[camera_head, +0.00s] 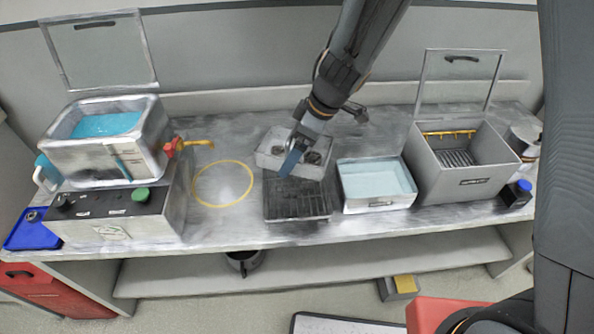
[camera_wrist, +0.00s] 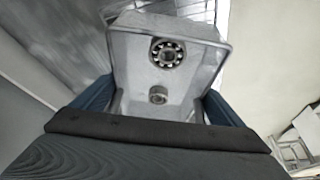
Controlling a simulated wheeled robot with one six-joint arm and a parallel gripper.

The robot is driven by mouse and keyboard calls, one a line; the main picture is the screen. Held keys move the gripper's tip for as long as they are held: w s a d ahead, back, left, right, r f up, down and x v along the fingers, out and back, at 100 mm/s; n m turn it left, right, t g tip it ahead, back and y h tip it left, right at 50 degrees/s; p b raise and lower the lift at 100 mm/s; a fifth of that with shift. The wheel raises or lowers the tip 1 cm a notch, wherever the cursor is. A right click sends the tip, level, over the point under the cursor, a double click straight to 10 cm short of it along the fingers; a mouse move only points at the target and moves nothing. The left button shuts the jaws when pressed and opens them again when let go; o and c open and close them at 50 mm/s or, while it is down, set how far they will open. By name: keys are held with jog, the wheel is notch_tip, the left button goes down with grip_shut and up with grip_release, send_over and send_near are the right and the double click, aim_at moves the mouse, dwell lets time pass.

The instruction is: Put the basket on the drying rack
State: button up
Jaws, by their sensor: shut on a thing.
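The basket (camera_head: 264,160) is a light grey, open-topped box with round metal bearings inside. In the wrist view the basket (camera_wrist: 133,80) fills the middle, with one larger bearing (camera_wrist: 167,53) and one smaller bearing (camera_wrist: 158,95) in it. My gripper (camera_head: 290,162) is shut on the basket; its blue fingers (camera_wrist: 155,112) show on either side of it in the wrist view. The drying rack (camera_head: 297,207) is a dark slatted tray on the bench. In the head view the basket appears just behind the rack; its height above the bench is hard to tell.
A shallow tray of pale liquid (camera_head: 376,187) stands right of the rack, then a grey open-lidded box (camera_head: 463,175). A yellow ring (camera_head: 223,184) marks clear bench to the left. A lidded tank of blue liquid (camera_head: 106,140) stands farther left.

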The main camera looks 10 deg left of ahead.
aim_at(309, 155)
notch_tip(309, 155, down, 10)
jog(key=b, duration=0.3)
jog(key=shift+a, duration=0.15)
jog(key=o, duration=1.1)
jog(key=shift+f, duration=0.1)
jog(key=p+v, duration=0.3)
jog(key=v, duration=0.9)
jog(key=shift+w+r, duration=0.1)
jog(key=shift+r, duration=0.1)
